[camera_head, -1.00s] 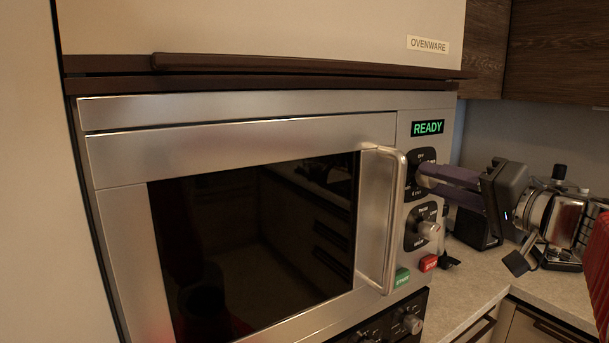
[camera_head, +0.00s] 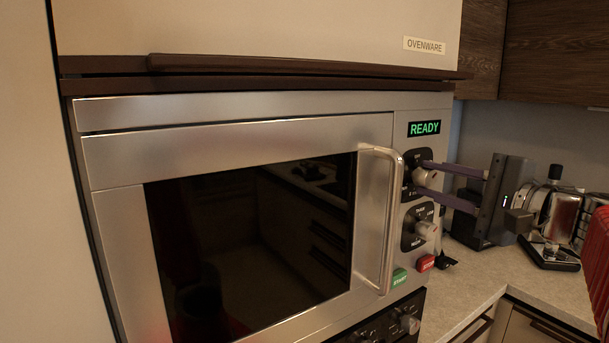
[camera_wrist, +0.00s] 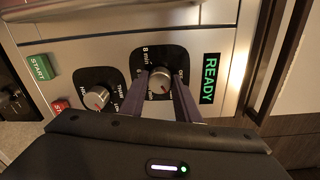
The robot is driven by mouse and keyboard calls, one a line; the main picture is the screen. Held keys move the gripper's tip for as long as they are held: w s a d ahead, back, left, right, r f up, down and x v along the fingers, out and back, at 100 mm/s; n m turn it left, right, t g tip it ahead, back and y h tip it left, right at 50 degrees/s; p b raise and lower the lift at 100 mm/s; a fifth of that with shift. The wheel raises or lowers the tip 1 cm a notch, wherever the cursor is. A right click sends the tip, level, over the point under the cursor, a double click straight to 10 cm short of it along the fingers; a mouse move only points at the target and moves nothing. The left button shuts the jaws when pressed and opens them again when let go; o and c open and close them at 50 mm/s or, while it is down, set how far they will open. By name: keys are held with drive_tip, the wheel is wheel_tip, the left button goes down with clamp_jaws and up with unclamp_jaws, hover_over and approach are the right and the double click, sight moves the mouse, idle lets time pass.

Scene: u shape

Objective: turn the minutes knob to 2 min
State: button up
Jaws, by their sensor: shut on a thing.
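The minutes knob (camera_head: 427,178) is the upper silver knob on the microwave's control panel, on a black dial plate just below the READY display. In the wrist view the knob (camera_wrist: 160,80) sits between my two purple fingers beside an "8 min" label, with a red mark on its face; the exact setting is hard to read. My gripper (camera_head: 422,178) reaches in from the right and is shut on this knob, one finger above it and one below. The fingers (camera_wrist: 161,92) hide parts of the dial's scale.
A second knob (camera_head: 426,230) is just below, with the green START button (camera_head: 399,277) and red STOP button (camera_head: 425,263) under it. The door handle (camera_head: 384,220) stands out close to the left. A coffee machine (camera_head: 556,220) stands on the counter to the right.

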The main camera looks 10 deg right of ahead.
drive_tip(key=shift+d+f+m, duration=0.1)
drive_tip(key=shift+f+m, duration=0.2)
drive_tip(key=o, duration=1)
drive_tip(key=shift+r, duration=0.2)
drive_tip(key=shift+o, duration=0.2)
drive_tip(key=v, duration=1.3)
drive_tip(key=shift+s, duration=0.35)
